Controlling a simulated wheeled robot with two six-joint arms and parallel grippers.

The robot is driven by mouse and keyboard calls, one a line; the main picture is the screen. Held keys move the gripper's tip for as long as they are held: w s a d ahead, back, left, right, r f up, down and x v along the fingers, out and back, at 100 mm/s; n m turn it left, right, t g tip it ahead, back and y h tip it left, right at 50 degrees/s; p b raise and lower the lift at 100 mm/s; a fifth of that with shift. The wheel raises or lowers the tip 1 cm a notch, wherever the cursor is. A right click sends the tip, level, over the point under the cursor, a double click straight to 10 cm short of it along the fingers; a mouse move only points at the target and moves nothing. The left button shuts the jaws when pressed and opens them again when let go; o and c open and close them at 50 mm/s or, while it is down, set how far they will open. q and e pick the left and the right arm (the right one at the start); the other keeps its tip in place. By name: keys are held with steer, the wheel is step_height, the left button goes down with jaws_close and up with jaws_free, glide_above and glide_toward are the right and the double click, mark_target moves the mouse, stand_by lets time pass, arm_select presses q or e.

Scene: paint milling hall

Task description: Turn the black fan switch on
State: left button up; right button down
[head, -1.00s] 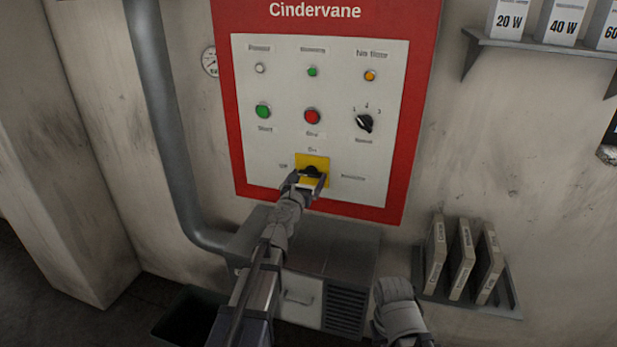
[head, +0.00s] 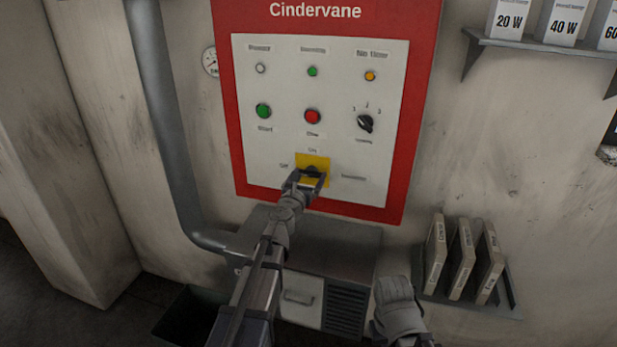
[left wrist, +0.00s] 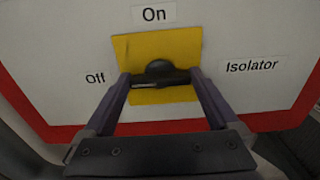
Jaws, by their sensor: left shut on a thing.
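A black rotary switch (head: 311,169) sits on a yellow plate (head: 321,162) low on the control panel. In the left wrist view the black switch (left wrist: 160,72) is on the yellow plate (left wrist: 135,48), between the labels Off at left, On above and Isolator at right. Its handle lies about level, left to right. No fan label is readable. My left gripper (head: 309,177) is shut on the handle, with a finger at each end in the left wrist view (left wrist: 161,80). My right gripper's fingers are not seen.
The red-framed Cindervane panel (head: 227,120) also has a green button (head: 263,111), a red button (head: 312,116), a black selector (head: 365,123) and small lamps above. A grey cabinet (head: 340,250) stands below. A rack of upright slabs (head: 463,262) and a shelf (head: 530,44) are at right.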

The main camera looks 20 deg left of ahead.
arm_select(q)
steer(key=m, duration=0.8)
steer(key=shift+d+m, duration=0.1)
steer(key=shift+m, duration=0.3)
steer(key=m, duration=0.4)
steer(key=shift+f, duration=0.1)
steer(key=m, duration=0.5)
steer(key=shift+d, duration=0.1)
steer(key=shift+f, duration=0.1)
steer(key=o, duration=1)
steer(key=shift+s, duration=0.15)
